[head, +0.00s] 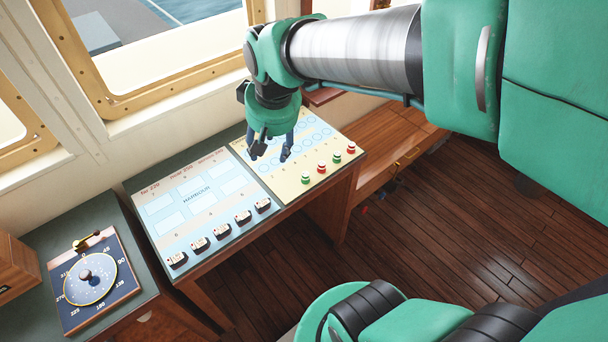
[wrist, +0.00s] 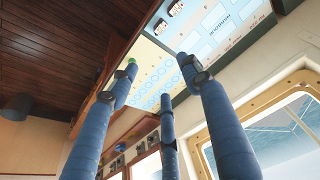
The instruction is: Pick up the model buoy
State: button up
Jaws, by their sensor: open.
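Several small model buoys, red ones and green ones, stand in a row along the front right edge of the yellow chart board. In the head view a green buoy (head: 305,177) is at the near end and a red buoy (head: 351,148) at the far end. My gripper (head: 269,152) is open and empty above the yellow board, to the left of the row. In the wrist view its three blue fingers (wrist: 160,78) are spread apart. A bit of green (wrist: 132,62), apparently a buoy, shows by the left fingertip. The other buoys are hidden there.
The yellow board (head: 309,128) lies beside a blue harbour board (head: 195,199) with several small ship models (head: 222,231) along its front. A compass board (head: 94,277) is at the left. Windows (head: 150,45) are behind; wooden floor (head: 440,215) is open at right.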

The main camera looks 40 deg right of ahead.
jog(key=w+d+f+m+g+p, duration=0.1)
jog(key=w+d+f+g+p, duration=0.1)
jog(key=w+d+f, duration=0.6)
jog(key=m+g, duration=0.2)
send_over(305, 174)
notch_tip(305, 174, down, 11)
jog(key=shift+s+d+f+y+p, duration=0.1)
jog(key=shift+s+f+y+p, duration=0.15)
jog(key=shift+p, duration=0.2)
jog(key=shift+f, duration=0.1)
jog(key=shift+w+f+b, duration=0.1)
jog(key=shift+f+b, duration=0.3)
jog(key=shift+f, duration=3.85)
jog(key=shift+f, duration=0.1)
jog(key=shift+w+f+b, duration=0.1)
jog(key=shift+f+b, duration=0.25)
jog(key=shift+f, duration=2.15)
jog(key=c, duration=0.9)
